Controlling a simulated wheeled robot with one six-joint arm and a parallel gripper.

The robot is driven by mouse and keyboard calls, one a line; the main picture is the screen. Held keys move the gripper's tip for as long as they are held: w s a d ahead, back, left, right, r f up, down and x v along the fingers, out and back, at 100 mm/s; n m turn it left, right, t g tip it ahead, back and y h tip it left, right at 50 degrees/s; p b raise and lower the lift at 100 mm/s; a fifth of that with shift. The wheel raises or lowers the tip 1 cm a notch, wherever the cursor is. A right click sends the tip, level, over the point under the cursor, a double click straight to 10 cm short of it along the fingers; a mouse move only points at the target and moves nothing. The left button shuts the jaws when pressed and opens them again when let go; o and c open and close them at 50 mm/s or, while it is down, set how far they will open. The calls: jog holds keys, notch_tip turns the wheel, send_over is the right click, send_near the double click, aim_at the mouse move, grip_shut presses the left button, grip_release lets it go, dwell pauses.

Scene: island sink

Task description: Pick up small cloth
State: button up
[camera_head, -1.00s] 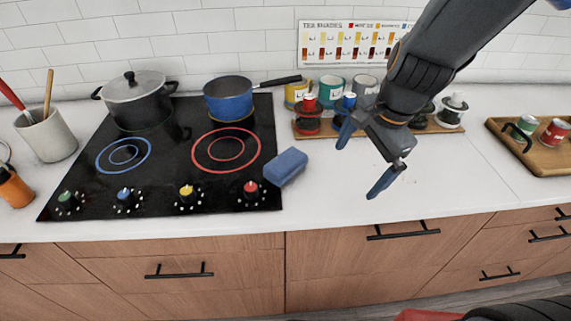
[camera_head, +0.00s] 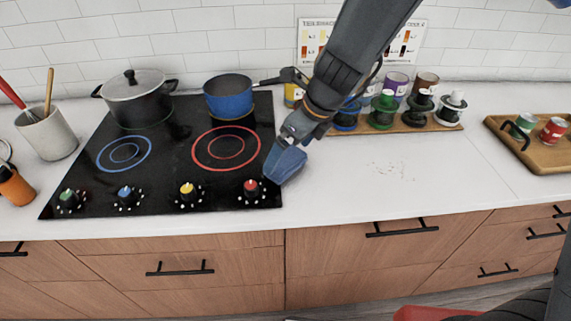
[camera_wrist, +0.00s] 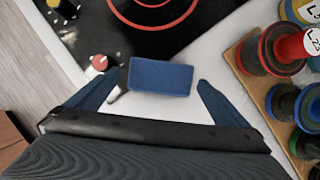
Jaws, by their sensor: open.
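The small cloth looks like a blue block (camera_head: 288,168), lying on the white counter at the right edge of the black cooktop. In the wrist view it (camera_wrist: 160,78) sits in the middle, ahead of my gripper. My gripper (camera_head: 286,150) is above it in the head view and hides part of it. In the wrist view the gripper (camera_wrist: 162,80) is open. One fingertip is by the cloth's left end and the other by its right end, with a gap at the right. I cannot tell whether the left fingertip touches it.
The cooktop (camera_head: 80,165) with a grey pot (camera_head: 137,100), a blue pan (camera_head: 229,98) and several knobs is at left. A wooden rack of coloured spools (camera_head: 382,112) stands behind right. Small specks (camera_head: 391,171) lie on the otherwise clear counter at right. A wooden tray (camera_head: 545,157) is far right.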

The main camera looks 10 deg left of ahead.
aim_at(287, 159)
jog(key=x, duration=0.4)
jog(key=shift+d+f+b, duration=0.1)
jog(key=shift+b, duration=0.25)
jog(key=c, duration=0.8)
notch_tip(287, 159, up, 10)
jog(key=shift+r+p, duration=0.1)
jog(key=shift+p, duration=1.15)
